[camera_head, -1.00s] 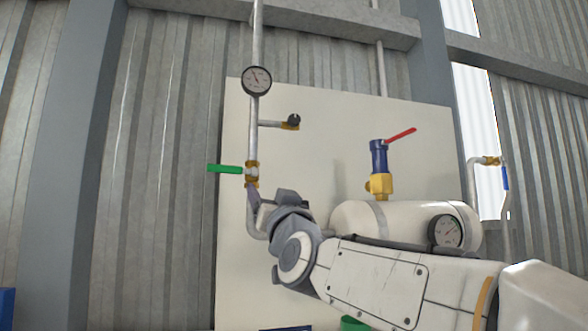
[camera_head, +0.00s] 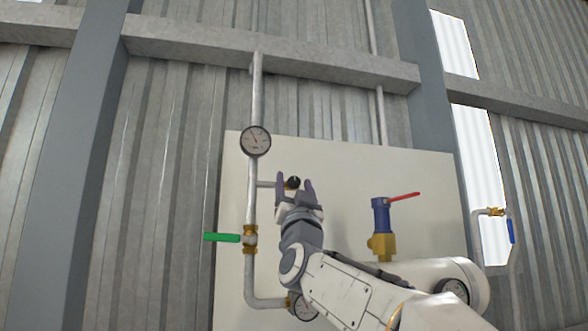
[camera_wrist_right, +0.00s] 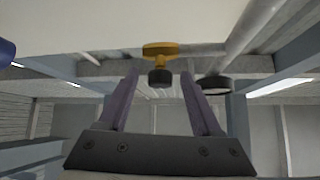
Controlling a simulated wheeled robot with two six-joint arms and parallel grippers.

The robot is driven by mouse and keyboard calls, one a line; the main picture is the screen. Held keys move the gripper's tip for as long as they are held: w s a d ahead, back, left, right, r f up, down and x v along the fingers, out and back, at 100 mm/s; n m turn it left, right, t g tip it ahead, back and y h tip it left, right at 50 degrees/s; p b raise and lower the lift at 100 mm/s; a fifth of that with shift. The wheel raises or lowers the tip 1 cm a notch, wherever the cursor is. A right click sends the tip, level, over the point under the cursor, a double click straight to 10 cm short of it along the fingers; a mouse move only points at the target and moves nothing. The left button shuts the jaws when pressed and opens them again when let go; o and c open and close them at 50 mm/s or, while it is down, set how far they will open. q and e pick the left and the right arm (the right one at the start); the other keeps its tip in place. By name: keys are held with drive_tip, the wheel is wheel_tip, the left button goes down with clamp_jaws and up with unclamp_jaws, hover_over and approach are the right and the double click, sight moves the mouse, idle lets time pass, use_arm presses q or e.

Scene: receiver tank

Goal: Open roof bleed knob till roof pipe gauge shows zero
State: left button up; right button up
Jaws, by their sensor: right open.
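The roof bleed knob (camera_head: 293,182) is a small black knob on a brass fitting, on a short side branch of the vertical pipe. My right gripper (camera_head: 295,186) is open just below it, its two fingers pointing up on either side of the knob in the head view. In the right wrist view the knob (camera_wrist_right: 160,77) shows beyond and between the open fingers (camera_wrist_right: 158,95), with its brass fitting (camera_wrist_right: 160,50) above. I cannot tell whether the fingers touch it. The roof pipe gauge (camera_head: 255,140) is a round white dial above; its needle points to the upper left. My left gripper is not in view.
A green-handled valve (camera_head: 222,238) sits on the pipe (camera_head: 251,205) at left. A blue and brass valve with a red lever (camera_head: 402,196) stands on the white tank (camera_head: 425,272) at right. The pale backboard (camera_head: 345,180) lies behind.

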drive_tip(key=shift+w+r, duration=0.3)
